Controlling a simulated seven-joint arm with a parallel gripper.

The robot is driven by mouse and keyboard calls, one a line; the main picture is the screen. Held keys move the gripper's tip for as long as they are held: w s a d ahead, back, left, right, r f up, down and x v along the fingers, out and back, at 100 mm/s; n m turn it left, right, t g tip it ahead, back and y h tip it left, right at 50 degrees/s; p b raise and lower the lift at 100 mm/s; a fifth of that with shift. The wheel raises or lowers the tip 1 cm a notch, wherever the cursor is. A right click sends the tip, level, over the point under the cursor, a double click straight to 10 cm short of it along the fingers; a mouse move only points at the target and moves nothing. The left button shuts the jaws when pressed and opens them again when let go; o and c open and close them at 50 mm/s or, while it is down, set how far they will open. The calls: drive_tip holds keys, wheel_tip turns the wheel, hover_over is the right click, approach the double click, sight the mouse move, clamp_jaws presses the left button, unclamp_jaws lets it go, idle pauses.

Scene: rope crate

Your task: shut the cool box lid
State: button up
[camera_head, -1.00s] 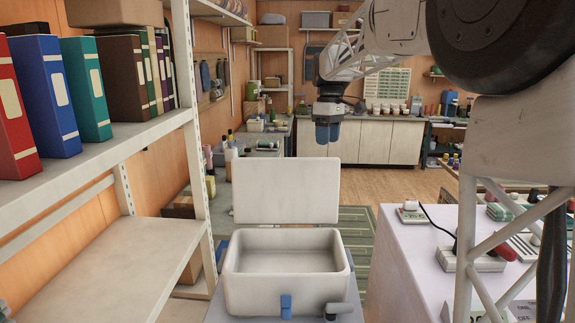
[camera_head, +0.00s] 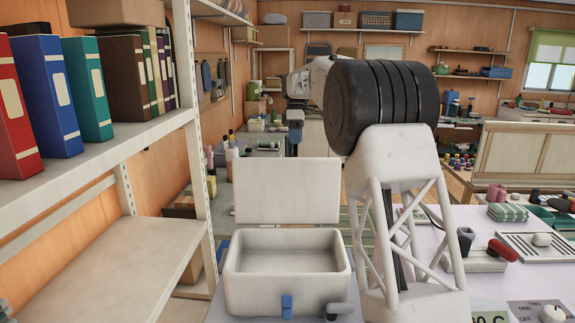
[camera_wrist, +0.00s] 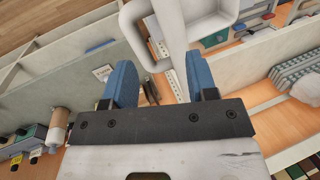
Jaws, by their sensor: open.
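The white cool box (camera_head: 287,300) stands open at the bottom middle of the head view, its hollow inside showing empty. Its flat white lid (camera_head: 287,190) stands upright along the far edge. A blue latch (camera_head: 287,306) sits on the front wall. My gripper (camera_head: 295,135) hangs beyond and above the lid, apart from it, small in the head view. In the wrist view my gripper (camera_wrist: 162,76) shows two blue fingers spread apart with nothing between them. A pale rounded rim shows at the top there; I cannot tell for sure whether it is the cool box.
A shelf with books (camera_head: 60,95) fills the left side. A pale table (camera_head: 480,270) with switches and small items lies to the right, partly hidden by my arm. A grey handle-like piece (camera_head: 338,309) sits at the box's front right.

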sight(288, 163)
drive_tip(key=shift+n, duration=0.8)
drive_tip(key=w+a+f, duration=0.1)
drive_tip(key=w, duration=0.1)
drive_tip(key=w+a+f, duration=0.2)
drive_tip(key=shift+x, duration=3.85)
drive_tip(key=shift+s, duration=0.15)
clamp_jaws()
